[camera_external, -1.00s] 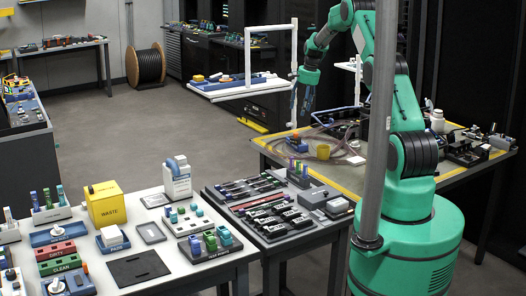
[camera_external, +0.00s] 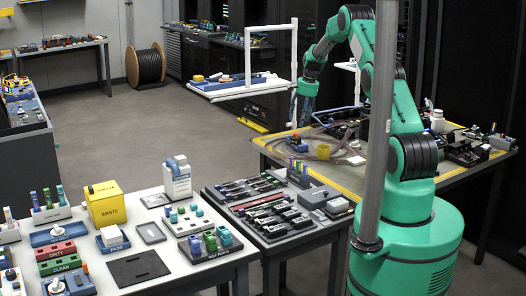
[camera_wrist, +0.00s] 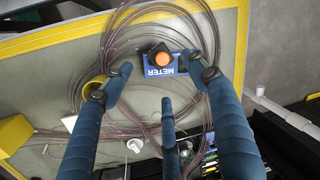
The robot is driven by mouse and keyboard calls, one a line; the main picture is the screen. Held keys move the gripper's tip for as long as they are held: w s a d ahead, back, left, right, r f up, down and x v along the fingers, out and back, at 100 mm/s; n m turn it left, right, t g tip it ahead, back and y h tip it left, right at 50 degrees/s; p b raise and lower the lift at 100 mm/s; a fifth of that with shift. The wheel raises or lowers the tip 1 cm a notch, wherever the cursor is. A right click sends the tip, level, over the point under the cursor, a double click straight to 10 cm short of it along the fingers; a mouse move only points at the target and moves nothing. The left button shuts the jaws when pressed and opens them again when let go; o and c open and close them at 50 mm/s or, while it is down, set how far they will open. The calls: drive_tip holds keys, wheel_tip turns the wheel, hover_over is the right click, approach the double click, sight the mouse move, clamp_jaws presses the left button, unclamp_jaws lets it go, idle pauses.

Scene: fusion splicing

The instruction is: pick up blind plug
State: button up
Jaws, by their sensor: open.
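My gripper (camera_external: 304,108) is open and empty above the yellow-edged table at the right in the external view. In the wrist view its blue fingers (camera_wrist: 157,72) are spread on either side of a blue METER block (camera_wrist: 160,66) with an orange round knob (camera_wrist: 160,57). The block lies below the fingers, among coiled tubing. I cannot tell for certain which thing is the blind plug. A small white round piece (camera_wrist: 135,145) lies lower in the wrist view, partly among the tubing. The left finger partly covers a yellow ring (camera_wrist: 92,82).
Clear coiled tubing (camera_wrist: 130,25) spreads over the tabletop. A white upright frame (camera_external: 293,75) stands behind my gripper. A dark bench (camera_external: 290,236) with several tools is in front.

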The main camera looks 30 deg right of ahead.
sight(297, 133)
drive_tip(key=shift+w+a+f+b, duration=0.1)
drive_tip(key=shift+w+f+b, duration=0.1)
drive_tip(key=shift+f, duration=0.95)
drive_tip(key=shift+w+a+f+b, duration=0.1)
drive_tip(key=shift+w+f, duration=0.1)
drive_tip(key=shift+f, duration=0.95)
drive_tip(key=shift+f, duration=0.1)
drive_tip(key=shift+w+a+f+b, duration=0.15)
drive_tip(key=shift+f+b, duration=0.1)
drive_tip(key=shift+f, duration=0.55)
drive_tip(key=shift+w+d+f+b, duration=0.1)
drive_tip(key=shift+f+b, duration=0.15)
drive_tip(key=shift+f, duration=0.6)
drive_tip(key=shift+w+a+f+b, duration=0.15)
drive_tip(key=shift+f+b, duration=0.1)
drive_tip(key=shift+f, duration=0.55)
drive_tip(key=shift+c, duration=0.3)
drive_tip(key=c, duration=1.3)
drive_tip(key=shift+o, duration=0.2)
drive_tip(key=shift+r, duration=0.1)
